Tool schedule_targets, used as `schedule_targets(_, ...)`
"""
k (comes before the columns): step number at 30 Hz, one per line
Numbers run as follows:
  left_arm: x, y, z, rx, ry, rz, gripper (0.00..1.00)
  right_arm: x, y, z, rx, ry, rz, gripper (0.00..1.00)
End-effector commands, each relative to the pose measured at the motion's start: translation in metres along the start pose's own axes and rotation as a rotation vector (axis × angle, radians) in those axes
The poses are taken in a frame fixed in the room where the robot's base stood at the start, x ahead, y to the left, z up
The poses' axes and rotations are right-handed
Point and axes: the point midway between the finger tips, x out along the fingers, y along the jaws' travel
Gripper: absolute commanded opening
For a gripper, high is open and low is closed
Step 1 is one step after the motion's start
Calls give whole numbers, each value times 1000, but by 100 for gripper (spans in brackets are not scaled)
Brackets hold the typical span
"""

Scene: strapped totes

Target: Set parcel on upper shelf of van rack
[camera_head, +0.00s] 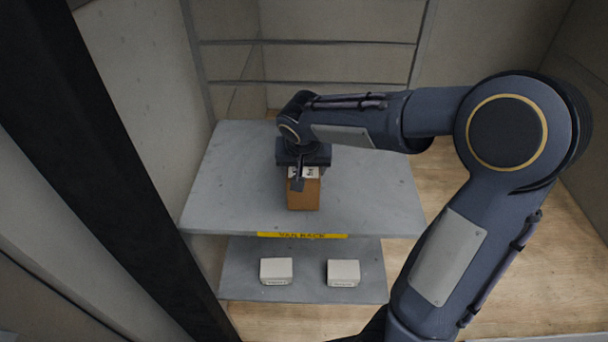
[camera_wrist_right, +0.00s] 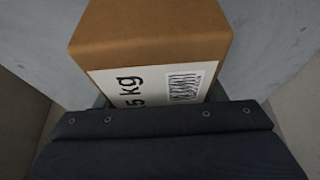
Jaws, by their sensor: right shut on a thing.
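The parcel (camera_head: 304,196) is a brown box with a white label, over the grey upper shelf (camera_head: 372,205) of the van rack. My right gripper (camera_head: 299,180) is shut on the parcel from above and behind. In the right wrist view the parcel (camera_wrist_right: 152,40) shows a label with "5 kg" and a barcode, close against the dark gripper body (camera_wrist_right: 160,125). I cannot tell whether the parcel's underside touches the shelf. My left gripper is not in view.
A yellow "VAN RACK" strip (camera_head: 301,236) marks the upper shelf's front edge. Two white boxes (camera_head: 276,271) (camera_head: 343,273) stand on the lower shelf (camera_head: 310,293). The upper shelf is clear on both sides of the parcel. Rack rails (camera_head: 310,42) stand behind.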

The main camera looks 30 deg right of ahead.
Motion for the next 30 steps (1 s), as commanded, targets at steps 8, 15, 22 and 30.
schedule_targets(8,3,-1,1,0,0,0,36,26,0,11,0,1,-1,24)
schedule_targets(15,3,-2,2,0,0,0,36,26,-1,12,0,1,-1,24)
schedule_targets(22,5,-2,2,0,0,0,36,28,0,13,0,-1,0,80)
schedule_targets(30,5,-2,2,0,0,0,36,27,0,13,0,-1,1,85)
